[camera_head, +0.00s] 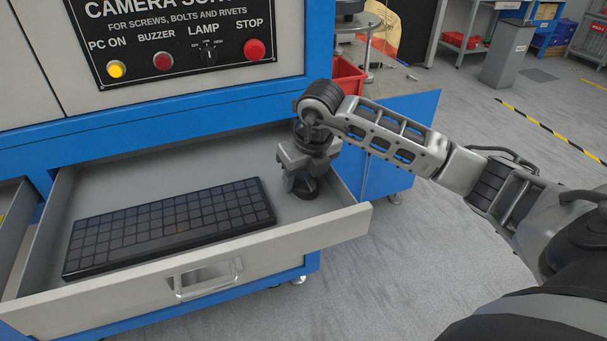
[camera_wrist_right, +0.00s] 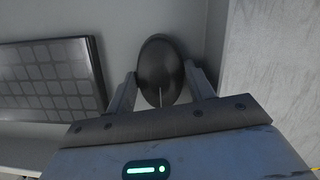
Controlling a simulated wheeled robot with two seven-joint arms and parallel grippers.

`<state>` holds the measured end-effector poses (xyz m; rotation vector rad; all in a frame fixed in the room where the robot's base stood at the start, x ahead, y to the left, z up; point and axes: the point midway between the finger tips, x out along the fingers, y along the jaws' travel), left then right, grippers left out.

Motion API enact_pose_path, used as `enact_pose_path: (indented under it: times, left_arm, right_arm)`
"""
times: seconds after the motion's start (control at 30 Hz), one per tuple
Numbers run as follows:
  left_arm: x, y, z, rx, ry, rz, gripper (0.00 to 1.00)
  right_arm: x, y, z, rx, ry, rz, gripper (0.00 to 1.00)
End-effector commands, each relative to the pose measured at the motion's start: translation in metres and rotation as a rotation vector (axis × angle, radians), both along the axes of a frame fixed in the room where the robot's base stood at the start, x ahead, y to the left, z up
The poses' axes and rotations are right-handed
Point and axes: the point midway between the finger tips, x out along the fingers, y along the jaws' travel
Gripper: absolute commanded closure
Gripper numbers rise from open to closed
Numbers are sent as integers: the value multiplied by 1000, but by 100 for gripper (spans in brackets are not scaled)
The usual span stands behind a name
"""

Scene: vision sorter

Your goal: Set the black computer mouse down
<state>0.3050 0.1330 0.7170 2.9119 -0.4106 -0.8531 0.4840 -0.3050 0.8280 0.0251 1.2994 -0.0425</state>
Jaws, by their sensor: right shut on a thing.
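The black computer mouse (camera_wrist_right: 160,72) shows in the right wrist view as a dark oval between the two fingers of my right gripper (camera_wrist_right: 161,90). My right gripper (camera_head: 305,184) is shut on it. In the head view the gripper points down inside the open drawer, at its right end, and the mouse (camera_head: 302,190) shows only in part below the fingers. I cannot tell whether the mouse touches the drawer floor. My left gripper is not in view.
A black keyboard (camera_head: 170,226) lies in the drawer (camera_head: 330,226), left of the gripper. The drawer's side wall is close on the right. The blue machine (camera_head: 200,110) stands behind, with a control panel (camera_head: 180,35) above. A red bin (camera_head: 347,80) stands beyond.

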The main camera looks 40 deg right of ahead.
Motion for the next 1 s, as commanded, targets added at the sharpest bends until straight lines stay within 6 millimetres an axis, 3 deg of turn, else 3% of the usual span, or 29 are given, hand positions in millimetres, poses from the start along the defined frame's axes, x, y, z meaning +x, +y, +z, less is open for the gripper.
enact_pose_path:
  times: [0.3,0.47,0.8,1.0]
  left_arm:
    - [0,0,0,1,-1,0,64]
    - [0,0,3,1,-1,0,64]
    - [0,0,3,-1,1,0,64]
    - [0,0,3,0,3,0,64]
  right_arm:
    - [0,0,0,0,0,0,38]
    - [-1,0,10,0,-3,0,38]
    - [-20,1,78,-1,-5,1,38]
    - [-28,2,108,0,-3,-1,38]
